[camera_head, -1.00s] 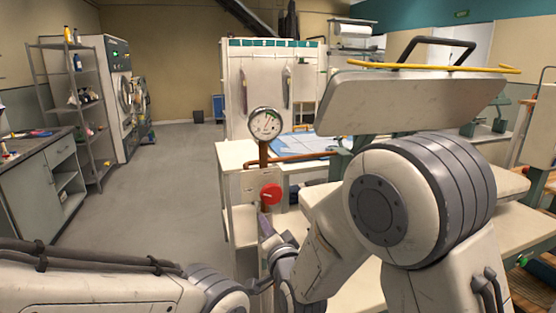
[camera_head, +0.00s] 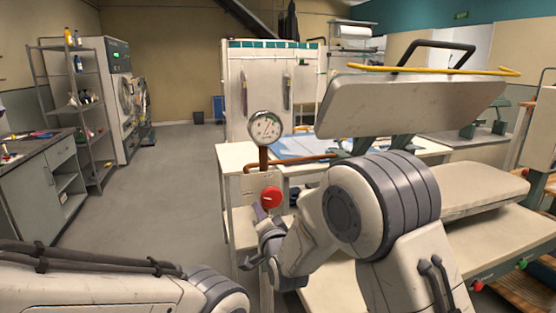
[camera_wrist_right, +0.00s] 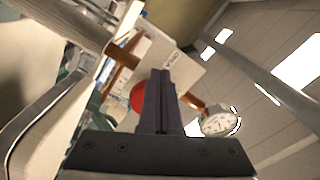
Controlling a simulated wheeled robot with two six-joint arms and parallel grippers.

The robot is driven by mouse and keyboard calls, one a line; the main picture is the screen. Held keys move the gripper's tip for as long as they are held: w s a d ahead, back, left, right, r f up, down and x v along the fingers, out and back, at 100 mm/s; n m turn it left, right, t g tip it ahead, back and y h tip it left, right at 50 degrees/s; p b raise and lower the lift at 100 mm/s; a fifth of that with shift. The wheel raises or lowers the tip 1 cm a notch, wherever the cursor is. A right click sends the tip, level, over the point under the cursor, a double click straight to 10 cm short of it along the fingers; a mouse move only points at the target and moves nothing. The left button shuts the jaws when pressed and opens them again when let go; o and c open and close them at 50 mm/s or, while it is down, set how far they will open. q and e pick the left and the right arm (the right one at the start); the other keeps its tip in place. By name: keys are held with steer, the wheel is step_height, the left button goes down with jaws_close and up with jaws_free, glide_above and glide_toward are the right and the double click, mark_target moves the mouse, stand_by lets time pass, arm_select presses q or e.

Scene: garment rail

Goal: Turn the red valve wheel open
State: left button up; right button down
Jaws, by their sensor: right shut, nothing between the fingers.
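The red valve wheel (camera_head: 271,196) is a small round disc on the copper pipe below a round pressure gauge (camera_head: 265,126). My right gripper (camera_head: 257,211) is shut and empty, just below and left of the wheel in the head view. In the right wrist view the shut fingers (camera_wrist_right: 161,72) stand in front of the red wheel (camera_wrist_right: 137,97) and hide part of it. I cannot tell whether they touch it. The gauge (camera_wrist_right: 219,123) shows to the right of the fingers there. My left arm crosses the lower left of the head view, with its gripper out of view.
A pressing machine with a raised pad (camera_head: 410,105) and a lower padded board (camera_head: 480,190) stands at the right. A white table (camera_head: 232,155) is behind the pipe. Shelves (camera_head: 92,110) and a counter (camera_head: 50,143) stand at the left. The grey floor between is clear.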

steer(key=shift+w+d+r, duration=0.1)
steer(key=shift+d+r, duration=0.05)
steer(key=shift+d, duration=0.25)
stand_by(0.6)
steer(key=shift+b, duration=0.4)
steer(key=b, duration=0.3)
steer(key=shift+w+d+f+b, duration=0.15)
steer(key=shift+d+f+b, duration=0.2)
steer(key=shift+d+b, duration=0.05)
stand_by(0.6)
steer(key=shift+a+f, duration=0.1)
steer(key=b+v, duration=0.3)
steer(key=v, duration=0.3)
steer(key=shift+a+f+b, duration=0.3)
steer(key=shift+a, duration=0.1)
